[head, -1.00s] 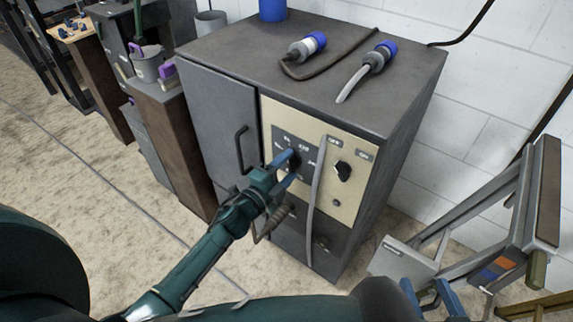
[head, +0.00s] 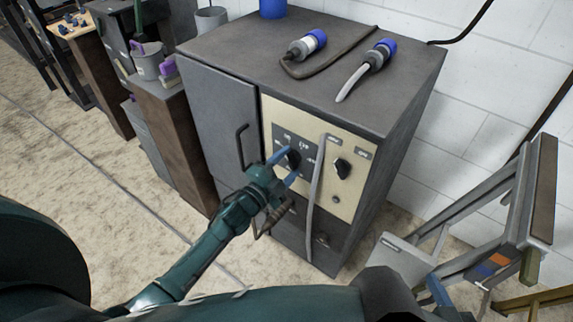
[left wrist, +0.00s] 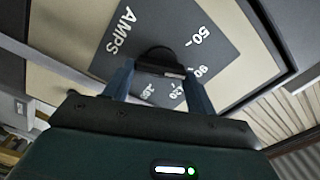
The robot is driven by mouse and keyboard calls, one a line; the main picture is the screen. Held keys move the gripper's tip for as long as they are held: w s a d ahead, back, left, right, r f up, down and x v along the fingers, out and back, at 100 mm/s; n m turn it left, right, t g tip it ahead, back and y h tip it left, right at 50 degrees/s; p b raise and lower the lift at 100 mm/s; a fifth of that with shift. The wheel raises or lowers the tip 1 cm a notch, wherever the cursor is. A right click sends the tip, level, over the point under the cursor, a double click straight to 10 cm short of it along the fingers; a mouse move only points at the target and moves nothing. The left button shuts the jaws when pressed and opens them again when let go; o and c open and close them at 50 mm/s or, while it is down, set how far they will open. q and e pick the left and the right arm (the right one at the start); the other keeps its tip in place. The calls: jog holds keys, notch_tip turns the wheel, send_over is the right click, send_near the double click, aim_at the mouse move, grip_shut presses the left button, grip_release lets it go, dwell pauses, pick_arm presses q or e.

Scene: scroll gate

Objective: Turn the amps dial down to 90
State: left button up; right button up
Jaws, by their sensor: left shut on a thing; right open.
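The black amps dial (head: 294,158) is on a dark plate on the front of the grey cabinet. In the left wrist view the dial (left wrist: 158,54) sits beside the label AMPS (left wrist: 120,30) and the printed marks 50 (left wrist: 188,36) and 90 (left wrist: 197,72), with further marks partly hidden below. My left gripper (head: 292,163) is shut on the dial, one blue finger on each side. I cannot clearly make out which mark the dial points to. My right gripper (head: 437,290) is low at the right, open and partly hidden.
A second black knob (head: 342,169) is right of the dial. A grey cable (head: 318,185) hangs down between them. Blue-ended connectors (head: 308,45) lie on the cabinet top (head: 240,60). A metal frame (head: 490,215) stands at the right.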

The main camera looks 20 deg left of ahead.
pick_arm(q)
jog(key=o, duration=1)
pick_arm(e)
jog(key=shift+s+d+f, duration=0.1)
pick_arm(q)
jog(key=shift+s+a, duration=0.2)
jog(key=shift+s, duration=0.3)
jog(key=p+v, duration=0.1)
jog(key=v, duration=1.1)
pick_arm(e)
jog(key=shift+w+a, duration=0.2)
